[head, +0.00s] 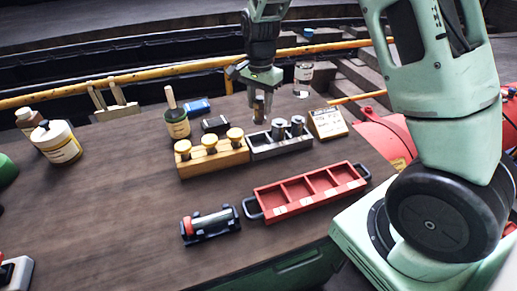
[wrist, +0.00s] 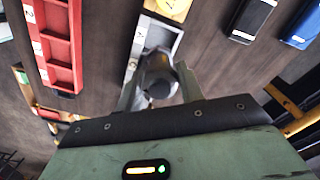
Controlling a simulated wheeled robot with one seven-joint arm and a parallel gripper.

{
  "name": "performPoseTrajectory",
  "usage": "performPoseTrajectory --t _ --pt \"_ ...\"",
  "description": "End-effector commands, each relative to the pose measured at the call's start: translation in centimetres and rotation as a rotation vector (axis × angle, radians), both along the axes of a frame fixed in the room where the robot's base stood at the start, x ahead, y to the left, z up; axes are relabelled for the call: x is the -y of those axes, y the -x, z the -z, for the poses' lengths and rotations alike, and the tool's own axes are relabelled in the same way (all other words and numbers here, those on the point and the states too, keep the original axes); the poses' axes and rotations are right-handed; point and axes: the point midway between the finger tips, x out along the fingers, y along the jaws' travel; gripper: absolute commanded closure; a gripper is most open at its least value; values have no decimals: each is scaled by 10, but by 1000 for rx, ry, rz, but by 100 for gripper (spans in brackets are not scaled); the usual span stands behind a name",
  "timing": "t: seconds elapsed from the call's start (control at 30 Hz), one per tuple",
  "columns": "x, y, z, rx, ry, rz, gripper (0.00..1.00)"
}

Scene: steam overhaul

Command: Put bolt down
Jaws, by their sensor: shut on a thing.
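My gripper (head: 258,98) is shut on a bolt (head: 258,112), which hangs upright below the fingers. In the head view the bolt is over the left end of a grey metal rack (head: 285,149); I cannot tell whether it touches the rack. Two other grey bolts (head: 279,129) stand in the rack's middle and right places. In the wrist view the dark, rounded end of the held bolt (wrist: 158,80) shows between the fingers, with part of the grey rack (wrist: 143,35) behind it.
A wooden block with yellow-topped pieces (head: 213,162) stands left of the rack. A red tray with compartments (head: 310,189) lies in front. A sign (head: 327,122) stands to the right, and a jar with a brush (head: 177,122) is behind left. The table's left middle is clear.

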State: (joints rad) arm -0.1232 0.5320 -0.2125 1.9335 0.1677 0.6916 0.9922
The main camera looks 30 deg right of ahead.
Motion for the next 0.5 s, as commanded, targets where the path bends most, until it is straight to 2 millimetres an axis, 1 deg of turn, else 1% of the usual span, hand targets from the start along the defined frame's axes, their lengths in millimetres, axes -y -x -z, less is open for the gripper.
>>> performPoseTrajectory --t 0.3,0.5 --pt "1 1 48 -3 0 1 99" --pt "0 0 66 -2 0 0 99"
